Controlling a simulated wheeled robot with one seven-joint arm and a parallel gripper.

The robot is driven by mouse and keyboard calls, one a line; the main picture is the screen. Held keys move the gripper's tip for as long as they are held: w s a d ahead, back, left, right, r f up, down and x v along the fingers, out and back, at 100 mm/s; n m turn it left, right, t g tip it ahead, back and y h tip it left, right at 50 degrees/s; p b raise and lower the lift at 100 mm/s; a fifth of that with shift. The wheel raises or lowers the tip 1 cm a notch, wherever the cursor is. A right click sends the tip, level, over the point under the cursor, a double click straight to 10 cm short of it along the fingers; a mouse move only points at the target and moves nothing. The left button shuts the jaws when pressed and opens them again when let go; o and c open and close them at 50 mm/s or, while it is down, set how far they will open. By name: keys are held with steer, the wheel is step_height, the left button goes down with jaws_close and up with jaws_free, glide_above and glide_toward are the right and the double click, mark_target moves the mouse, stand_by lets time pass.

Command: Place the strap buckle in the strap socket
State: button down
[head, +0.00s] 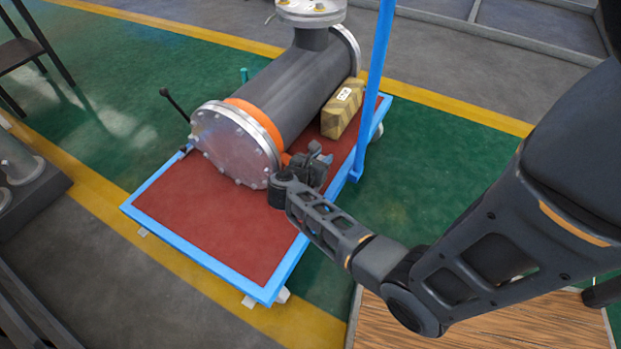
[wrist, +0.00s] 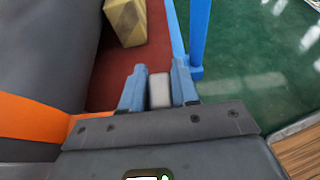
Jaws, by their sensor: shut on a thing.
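My gripper (head: 314,160) is beside the near right side of the dark flanged shell (head: 305,80), above the cart. In the wrist view my gripper (wrist: 159,68) has its two blue-grey fingers closed on a small light-grey block, which I take to be the strap buckle (wrist: 160,90). An orange strap (head: 262,122) goes around the shell behind its near flange. It also shows in the wrist view (wrist: 35,118) to the left of the fingers. The strap socket cannot be made out in either view. My gripper hides part of the strap's lower end.
The shell lies on a red-topped cart (head: 215,215) with a blue frame. A blue post (head: 373,95) stands right of my gripper. A wrapped tan block (head: 342,108) sits on the cart behind it. A black lever (head: 174,103) is at the left. The front deck is clear.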

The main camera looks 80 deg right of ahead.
steer(key=shift+w+a+f+b, duration=0.25)
steer(key=shift+w+f+b, duration=0.2)
steer(key=shift+f, duration=0.5)
steer(key=shift+w+a+f+b, duration=0.2)
steer(key=shift+w+f+b, duration=0.3)
steer(key=shift+f, duration=0.5)
steer(key=shift+w+a+f+b, duration=0.25)
steer(key=shift+w+f+b, duration=0.2)
steer(key=shift+f, duration=0.5)
steer(key=shift+f, duration=0.2)
steer(key=c, duration=0.8)
jaws_free()
steer(key=shift+c, duration=0.2)
steer(key=shift+r, duration=0.15)
